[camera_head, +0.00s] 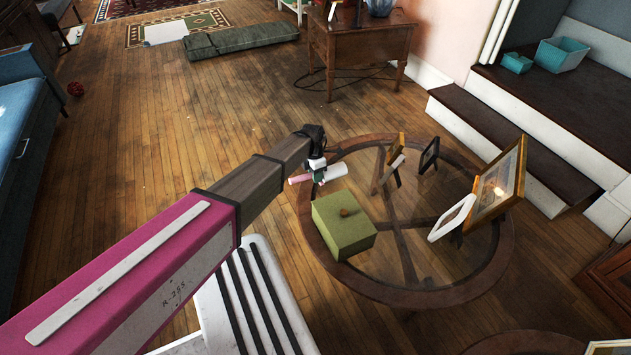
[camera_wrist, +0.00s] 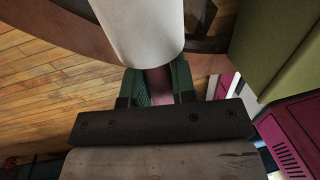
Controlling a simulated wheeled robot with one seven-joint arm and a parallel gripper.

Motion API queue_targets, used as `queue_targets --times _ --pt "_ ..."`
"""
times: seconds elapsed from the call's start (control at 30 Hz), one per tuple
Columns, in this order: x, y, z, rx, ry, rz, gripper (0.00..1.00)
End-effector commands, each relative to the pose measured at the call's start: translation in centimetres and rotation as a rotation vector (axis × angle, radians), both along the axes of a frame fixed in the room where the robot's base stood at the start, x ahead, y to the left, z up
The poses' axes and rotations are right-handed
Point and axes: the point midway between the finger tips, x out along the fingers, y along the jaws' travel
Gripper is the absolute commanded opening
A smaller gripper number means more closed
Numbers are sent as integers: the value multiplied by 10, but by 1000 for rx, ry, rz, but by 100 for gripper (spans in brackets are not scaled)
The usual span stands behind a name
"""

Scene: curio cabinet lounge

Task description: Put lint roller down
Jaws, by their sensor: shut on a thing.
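The lint roller (camera_head: 332,173) has a white cylinder and a pink handle. In the wrist view the white roller (camera_wrist: 142,30) points away from my gripper (camera_wrist: 158,88), whose green fingers close around the pink handle. I cannot tell whether the roller touches the table.
The green box (camera_head: 337,229) with a brown knob stands on the table close to my gripper. Several picture frames, including a large gold one (camera_head: 499,181), stand at the table's back and right. The glass right of the box is clear. A wooden desk (camera_head: 362,45) stands behind.

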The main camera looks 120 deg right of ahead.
Motion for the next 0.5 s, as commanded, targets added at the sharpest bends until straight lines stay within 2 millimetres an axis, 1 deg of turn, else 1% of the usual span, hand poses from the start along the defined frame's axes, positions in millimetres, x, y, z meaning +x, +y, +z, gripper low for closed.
queue_targets --times 0.03,0.2,0.27,0.5 --pt "0 -1 -7 1 -1 0 6" --pt "0 -1 -30 1 -1 0 6" --pt "0 0 -33 0 0 0 6" --pt "1 0 -33 0 0 0 6"
